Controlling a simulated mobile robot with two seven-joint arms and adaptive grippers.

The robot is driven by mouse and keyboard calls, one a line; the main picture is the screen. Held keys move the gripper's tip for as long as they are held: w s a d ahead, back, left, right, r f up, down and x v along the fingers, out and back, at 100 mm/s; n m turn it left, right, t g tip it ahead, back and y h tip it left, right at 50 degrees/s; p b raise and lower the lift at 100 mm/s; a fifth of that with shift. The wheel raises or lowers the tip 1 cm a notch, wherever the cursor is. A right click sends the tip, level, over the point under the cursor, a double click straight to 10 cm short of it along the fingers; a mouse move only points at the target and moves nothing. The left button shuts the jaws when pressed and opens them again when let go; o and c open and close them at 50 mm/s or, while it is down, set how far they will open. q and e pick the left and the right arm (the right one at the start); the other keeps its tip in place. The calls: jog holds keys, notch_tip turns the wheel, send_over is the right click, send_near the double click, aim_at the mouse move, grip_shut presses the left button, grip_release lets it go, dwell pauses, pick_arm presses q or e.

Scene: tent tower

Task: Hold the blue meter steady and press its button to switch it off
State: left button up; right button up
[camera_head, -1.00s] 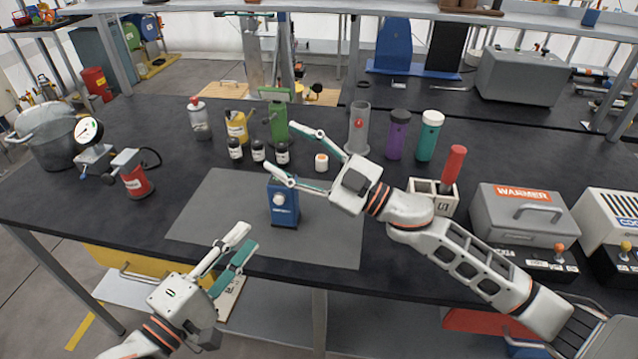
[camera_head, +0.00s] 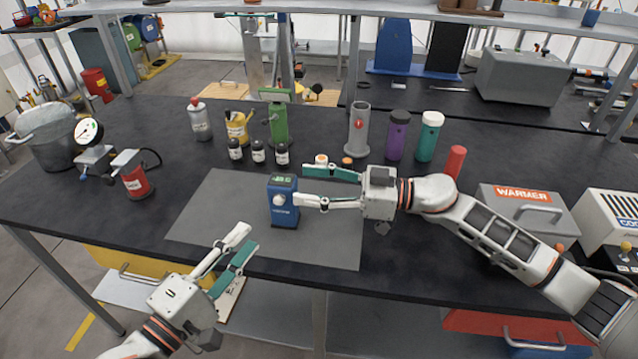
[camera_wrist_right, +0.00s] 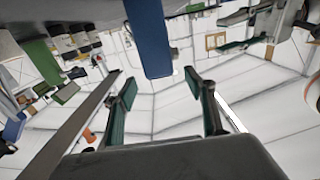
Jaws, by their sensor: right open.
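The blue meter (camera_head: 284,213) stands upright on the grey mat (camera_head: 215,210), with a small greenish display on top and a round pale knob or button on its front. My right gripper (camera_head: 304,184) is open at the meter's right side. Its nearer finger reaches the meter's right edge; its other finger is farther back. I cannot tell whether they touch. In the right wrist view the blue meter (camera_wrist_right: 150,38) shows beyond the open right gripper (camera_wrist_right: 160,82). My left gripper (camera_head: 247,239) is open and empty over the mat's front edge, left of and nearer than the meter.
Small dark bottles (camera_head: 258,152) and a green stand (camera_head: 278,122) are behind the mat. A grey cylinder (camera_head: 357,130), a purple bottle (camera_head: 397,137) and a teal bottle (camera_head: 429,138) stand right. A red canister (camera_head: 136,183) is left. The mat's left part is free.

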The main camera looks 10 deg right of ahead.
aim_at(296, 182)
jog(key=shift+x, duration=3.2)
jog(key=c, duration=1.4)
